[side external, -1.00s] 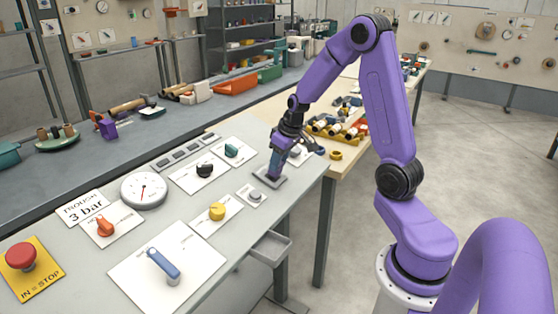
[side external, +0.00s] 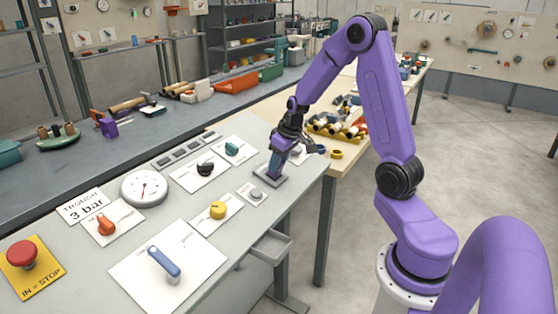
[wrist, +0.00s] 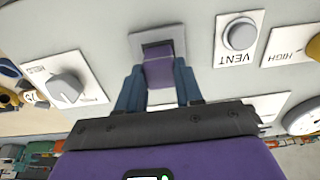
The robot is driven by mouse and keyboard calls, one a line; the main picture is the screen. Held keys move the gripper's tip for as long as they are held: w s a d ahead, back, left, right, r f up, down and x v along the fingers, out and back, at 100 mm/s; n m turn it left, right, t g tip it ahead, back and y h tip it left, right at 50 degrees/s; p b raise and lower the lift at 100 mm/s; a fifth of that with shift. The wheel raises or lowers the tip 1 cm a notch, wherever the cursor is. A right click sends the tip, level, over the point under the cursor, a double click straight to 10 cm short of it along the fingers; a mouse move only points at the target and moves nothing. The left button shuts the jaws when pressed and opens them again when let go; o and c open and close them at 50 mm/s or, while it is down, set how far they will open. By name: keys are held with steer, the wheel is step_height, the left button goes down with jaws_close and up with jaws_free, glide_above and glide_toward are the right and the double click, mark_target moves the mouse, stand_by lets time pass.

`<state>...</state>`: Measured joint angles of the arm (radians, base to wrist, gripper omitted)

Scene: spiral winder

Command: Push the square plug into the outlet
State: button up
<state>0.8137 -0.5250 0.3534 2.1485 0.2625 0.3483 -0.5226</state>
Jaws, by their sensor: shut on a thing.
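The square plug (wrist: 158,72) is a purple block between the two blue fingers of my gripper (wrist: 158,66) in the wrist view. My gripper (side external: 275,168) is shut on it, reaching down to the panel in the side view. In the side view the outlet (side external: 284,181) shows as a grey base right under the fingers. How deep the plug sits in it is hidden.
A grey VENT button (wrist: 240,35) is beside the outlet, and a knob (wrist: 66,88) is on the other side. A yellow knob (side external: 218,210), a black knob (side external: 206,168) and a round gauge (side external: 144,187) stand on the grey panel. A drawer (side external: 270,247) juts out below.

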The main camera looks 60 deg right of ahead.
steer(key=shift+f, duration=0.1)
steer(key=o, duration=1.1)
steer(key=shift+c, duration=0.2)
steer(key=v, duration=1.7)
steer(key=shift+r, duration=0.2)
